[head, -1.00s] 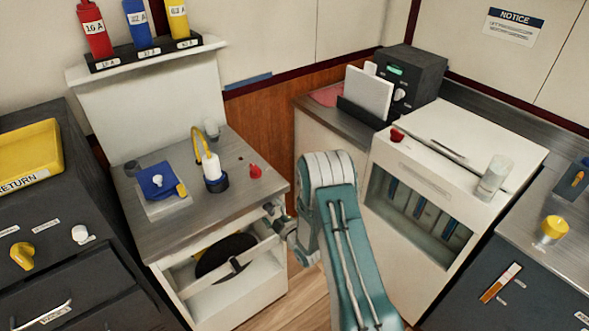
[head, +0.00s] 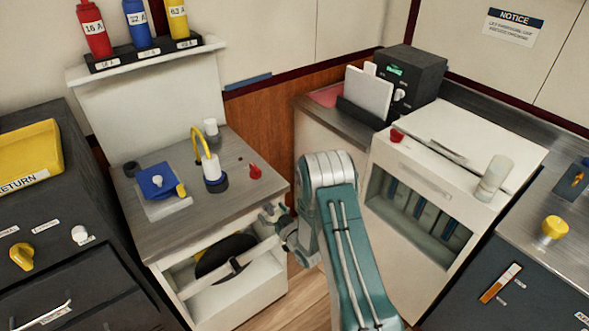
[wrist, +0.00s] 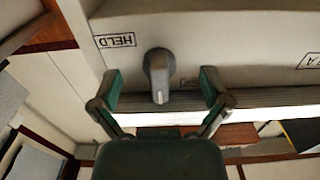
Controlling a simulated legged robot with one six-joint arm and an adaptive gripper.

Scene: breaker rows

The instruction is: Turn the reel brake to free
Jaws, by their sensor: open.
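The reel brake shows in the wrist view as a grey knob (wrist: 158,72) on a pale panel, with a "HELD" label (wrist: 115,40) beside it, upside down in the picture. My gripper (wrist: 160,82) is open, with one finger on each side of the knob and a visible gap on both sides. In the head view my gripper (head: 274,216) is at the front right of the pale cabinet, largely covering the knob. The black reel (head: 226,257) sits in the cabinet's open front below. No "free" label is readable.
A white cabinet (head: 430,170) stands close on my arm's right. Bare floor (head: 280,305) shows between them.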

